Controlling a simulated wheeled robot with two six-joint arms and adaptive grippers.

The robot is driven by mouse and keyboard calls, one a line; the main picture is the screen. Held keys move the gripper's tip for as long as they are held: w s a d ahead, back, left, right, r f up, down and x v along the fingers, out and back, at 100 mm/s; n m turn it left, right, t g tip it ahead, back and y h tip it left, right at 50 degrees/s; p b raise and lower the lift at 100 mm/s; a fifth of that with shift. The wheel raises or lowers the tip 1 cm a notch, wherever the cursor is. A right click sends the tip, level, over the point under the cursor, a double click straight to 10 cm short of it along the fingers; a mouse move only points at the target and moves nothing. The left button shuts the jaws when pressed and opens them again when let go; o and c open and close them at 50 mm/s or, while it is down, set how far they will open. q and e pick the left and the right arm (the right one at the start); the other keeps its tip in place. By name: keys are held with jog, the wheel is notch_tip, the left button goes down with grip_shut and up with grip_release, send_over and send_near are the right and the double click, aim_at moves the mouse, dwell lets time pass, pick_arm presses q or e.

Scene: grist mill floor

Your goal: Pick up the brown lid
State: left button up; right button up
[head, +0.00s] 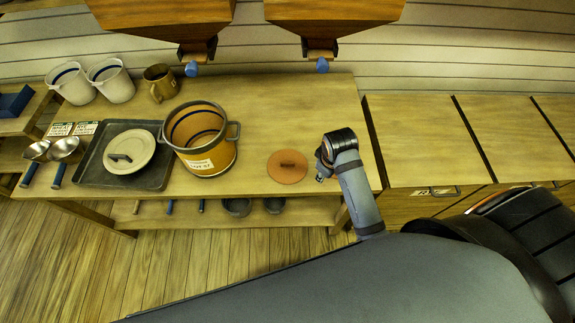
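My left gripper is not in view.
A brown pot (209,160) with two handles stands left of the lid. Further left are a dark tray (90,175) holding a pale lid (130,150), two pale buckets (112,82), a brass mug (160,80) and scoops. Wooden hoppers (165,12) overhang the back. The table behind the lid is clear.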

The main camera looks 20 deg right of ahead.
jog(key=w+a+n+g, duration=0.1)
jog(key=w+a+n, duration=0.35)
jog(key=w, duration=0.25)
notch_tip(320, 180, up, 2)
jog(key=n+g, duration=0.1)
jog(key=n, duration=0.4)
send_over(289, 163)
jog(key=shift+m+y, duration=0.25)
jog(key=shift+y, duration=0.15)
notch_tip(289, 163, down, 10)
jog(key=shift+f+p, duration=0.25)
jog(key=shift+p, duration=0.45)
grip_shut()
